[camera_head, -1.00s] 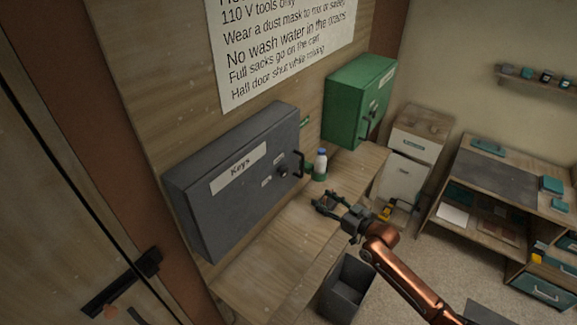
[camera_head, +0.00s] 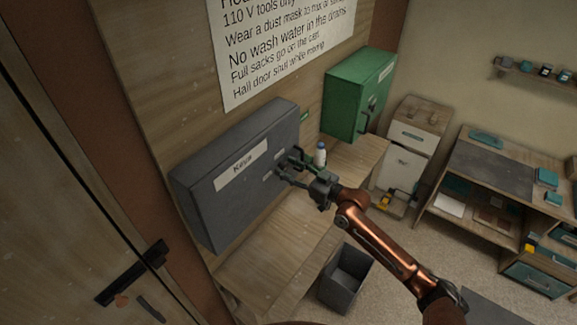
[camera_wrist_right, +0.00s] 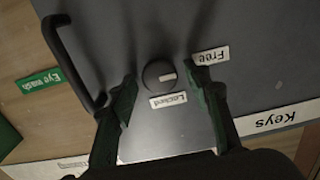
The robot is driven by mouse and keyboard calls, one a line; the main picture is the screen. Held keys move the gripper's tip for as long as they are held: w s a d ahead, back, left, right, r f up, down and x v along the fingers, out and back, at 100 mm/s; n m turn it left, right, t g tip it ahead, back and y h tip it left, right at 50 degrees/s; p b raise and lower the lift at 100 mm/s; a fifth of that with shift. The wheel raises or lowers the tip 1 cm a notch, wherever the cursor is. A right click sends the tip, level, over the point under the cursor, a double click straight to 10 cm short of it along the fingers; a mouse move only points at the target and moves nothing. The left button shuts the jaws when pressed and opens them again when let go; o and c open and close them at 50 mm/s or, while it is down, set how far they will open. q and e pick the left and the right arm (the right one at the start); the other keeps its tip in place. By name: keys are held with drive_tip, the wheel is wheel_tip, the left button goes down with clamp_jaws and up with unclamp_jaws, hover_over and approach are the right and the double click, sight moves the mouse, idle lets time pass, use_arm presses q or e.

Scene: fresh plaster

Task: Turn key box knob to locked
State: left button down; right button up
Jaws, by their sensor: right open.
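The grey key box (camera_head: 215,205) with a "Keys" label hangs on the wooden wall panel. The "Locked" label (camera_wrist_right: 168,100) sits just below the knob in that view. My left gripper is out of view.
A black handle (camera_wrist_right: 72,62) stands out from the box door near the knob. A green box (camera_head: 350,100) hangs to the right. A white bottle (camera_head: 320,154) stands on the wooden shelf (camera_head: 262,262) below. A grey bin (camera_head: 345,280) is on the floor.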

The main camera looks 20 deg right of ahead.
clamp_jaws()
idle(0.6)
